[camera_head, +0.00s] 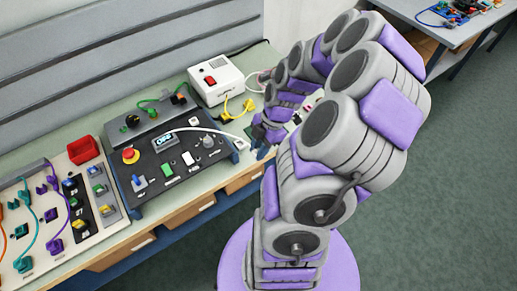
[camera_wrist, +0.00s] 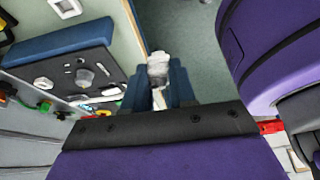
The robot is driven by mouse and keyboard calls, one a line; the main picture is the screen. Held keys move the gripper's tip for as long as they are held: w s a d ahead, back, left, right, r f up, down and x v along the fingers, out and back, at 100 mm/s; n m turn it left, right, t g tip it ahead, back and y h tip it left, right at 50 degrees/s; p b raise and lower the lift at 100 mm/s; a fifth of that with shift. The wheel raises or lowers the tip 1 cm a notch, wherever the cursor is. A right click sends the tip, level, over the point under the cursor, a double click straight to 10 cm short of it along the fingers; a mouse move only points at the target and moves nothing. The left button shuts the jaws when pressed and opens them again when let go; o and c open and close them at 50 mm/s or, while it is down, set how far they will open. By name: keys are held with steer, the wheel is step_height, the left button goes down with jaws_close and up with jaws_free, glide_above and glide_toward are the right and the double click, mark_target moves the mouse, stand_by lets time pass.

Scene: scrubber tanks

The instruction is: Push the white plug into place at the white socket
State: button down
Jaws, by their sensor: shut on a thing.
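The white plug (camera_wrist: 158,68) is between the dark blue fingers of my gripper (camera_wrist: 164,88) in the wrist view, with its pale front end pointing up in the picture. My gripper (camera_head: 267,133) is shut on it and hangs near the bench's front edge, right of the dark panel, in the head view. The plug is not clear there. A small white fitting (camera_wrist: 65,6) lies on the bench beyond the panel's blue edge in the wrist view. It may be the white socket, but I cannot tell. The plug is apart from it.
The dark control panel (camera_head: 165,160) carries a red button, a grey knob and a display. A white box (camera_head: 216,80) with a red switch stands behind it, with a yellow cable (camera_head: 229,112) beside it. A white cable (camera_head: 205,131) crosses the panel. Floor is open beyond the bench edge.

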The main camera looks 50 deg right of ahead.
steer(key=w, duration=1)
steer(key=w+a+b, duration=0.1)
steer(key=w, duration=1.9)
steer(key=shift+w+a+f+b, duration=0.2)
steer(key=shift+w+b, duration=0.1)
steer(key=shift+b, duration=0.05)
steer(key=shift+w+r, duration=0.15)
steer(key=shift+w, duration=0.2)
steer(key=shift+a+b, duration=0.1)
steer(key=shift+b, duration=0.4)
steer(key=shift+f+b, duration=1.35)
steer(key=shift+f, duration=0.95)
steer(key=shift+b, duration=0.65)
steer(key=shift+f, duration=0.25)
